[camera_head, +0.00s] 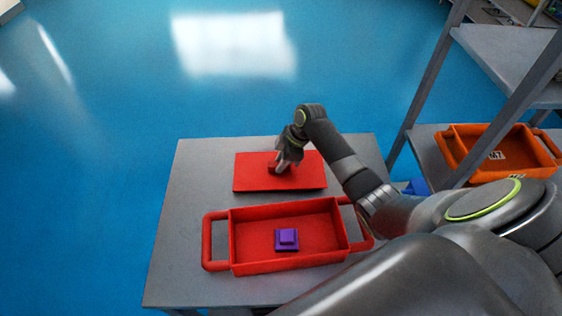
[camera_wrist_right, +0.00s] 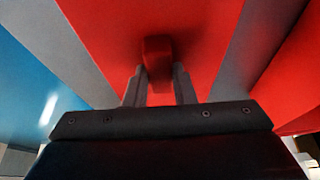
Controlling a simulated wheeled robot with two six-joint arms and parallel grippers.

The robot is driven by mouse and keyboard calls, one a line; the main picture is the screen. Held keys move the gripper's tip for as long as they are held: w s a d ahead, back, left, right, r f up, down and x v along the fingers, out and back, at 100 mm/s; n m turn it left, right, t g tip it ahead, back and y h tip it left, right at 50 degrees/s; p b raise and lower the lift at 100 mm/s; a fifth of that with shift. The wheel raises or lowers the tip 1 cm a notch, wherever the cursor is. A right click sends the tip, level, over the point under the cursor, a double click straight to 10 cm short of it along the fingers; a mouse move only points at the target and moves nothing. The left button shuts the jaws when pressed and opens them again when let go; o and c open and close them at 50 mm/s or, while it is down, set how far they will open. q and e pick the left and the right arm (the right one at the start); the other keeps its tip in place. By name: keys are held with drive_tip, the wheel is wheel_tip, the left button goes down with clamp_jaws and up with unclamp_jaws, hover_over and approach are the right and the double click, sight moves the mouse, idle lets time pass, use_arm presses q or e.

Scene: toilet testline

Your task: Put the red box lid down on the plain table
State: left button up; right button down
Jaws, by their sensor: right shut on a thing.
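The red box lid (camera_head: 308,174) is a flat red rectangle with a small raised handle, at the far part of the grey table (camera_head: 190,190). My right gripper (camera_head: 280,168) is over the lid and shut on its handle. In the right wrist view the handle (camera_wrist_right: 158,55) sits between the two fingers (camera_wrist_right: 158,88), with the red lid (camera_wrist_right: 210,40) beyond. The lid looks level and lies on or just above the tabletop; I cannot tell which. The open red box (camera_head: 255,266) stands nearer on the same table, with a purple block (camera_head: 287,238) inside. My left gripper is not in view.
A grey shelf rack (camera_head: 510,60) stands at the right, with an orange crate (camera_head: 500,165) on its lower shelf. Something blue (camera_head: 416,187) shows beside it. The table's left strip is bare. Open blue floor (camera_head: 90,160) lies left and behind.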

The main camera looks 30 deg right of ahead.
drive_tip(key=shift+f, duration=0.25)
drive_tip(key=c, duration=1.2)
unclamp_jaws()
drive_tip(key=shift+f, duration=0.1)
drive_tip(key=shift+r, duration=0.2)
drive_tip(key=shift+d+r, duration=0.15)
drive_tip(key=shift+r, duration=0.15)
drive_tip(key=b+v, duration=0.2)
drive_tip(key=v, duration=0.9)
